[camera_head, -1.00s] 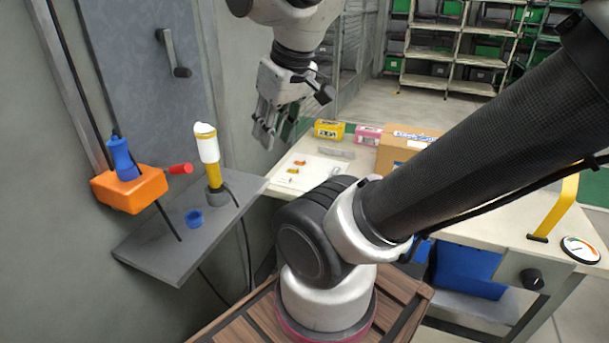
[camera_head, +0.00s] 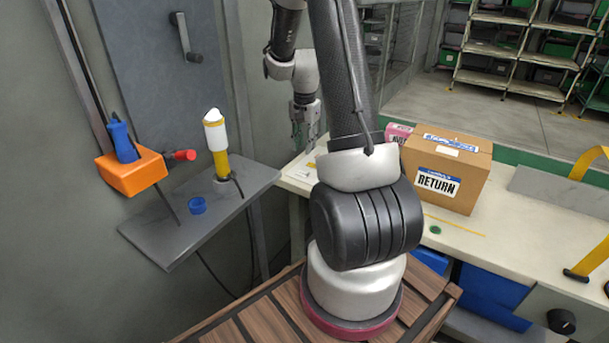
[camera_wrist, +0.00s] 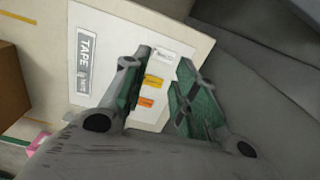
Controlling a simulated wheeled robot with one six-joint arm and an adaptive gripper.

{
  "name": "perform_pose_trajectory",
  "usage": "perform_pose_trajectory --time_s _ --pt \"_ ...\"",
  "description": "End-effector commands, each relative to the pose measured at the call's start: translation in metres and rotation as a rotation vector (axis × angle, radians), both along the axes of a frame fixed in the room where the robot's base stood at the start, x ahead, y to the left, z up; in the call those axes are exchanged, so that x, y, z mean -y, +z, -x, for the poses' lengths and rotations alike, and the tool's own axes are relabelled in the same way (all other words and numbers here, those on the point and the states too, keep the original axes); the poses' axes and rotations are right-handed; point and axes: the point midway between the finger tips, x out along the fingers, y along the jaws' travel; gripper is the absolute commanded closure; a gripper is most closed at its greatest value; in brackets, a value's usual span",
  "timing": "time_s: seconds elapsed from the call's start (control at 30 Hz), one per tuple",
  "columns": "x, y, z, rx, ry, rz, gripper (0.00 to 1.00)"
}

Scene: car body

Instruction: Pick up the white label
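A small white label (camera_wrist: 163,55) lies on a pale board (camera_wrist: 115,30) in the wrist view, above a yellow label (camera_wrist: 153,81) and an orange label (camera_wrist: 146,101). My gripper (camera_wrist: 164,59) is open and empty, with the white label showing between its fingertips; the height gap cannot be told. In the head view my gripper (camera_head: 303,140) points down at the left end of the bench, over the board (camera_head: 303,168). The small white label cannot be made out there, partly behind my arm.
A TAPE strip (camera_wrist: 83,61) lies on the board.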

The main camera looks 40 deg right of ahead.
Motion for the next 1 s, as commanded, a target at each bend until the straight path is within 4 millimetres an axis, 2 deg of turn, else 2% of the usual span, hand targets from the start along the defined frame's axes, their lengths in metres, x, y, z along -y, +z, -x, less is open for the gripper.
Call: perform_pose_trajectory --time_s 0.03,0.2,0.47,0.63,0.77,1.0 --pt "0.006 -0.014 -0.001 -0.012 -0.031 -0.005 0.71" --pt "0.015 -0.04 -0.003 -0.025 -0.081 -0.01 0.71" --pt "0.013 -0.073 -0.002 -0.026 -0.081 -0.011 0.71" --pt "0.012 -0.1 0.0 -0.026 -0.08 -0.011 0.71" --pt "0.012 -0.11 0.0 -0.024 -0.08 -0.01 0.71" --pt "0.012 -0.111 0.0 -0.023 -0.079 -0.01 0.73"
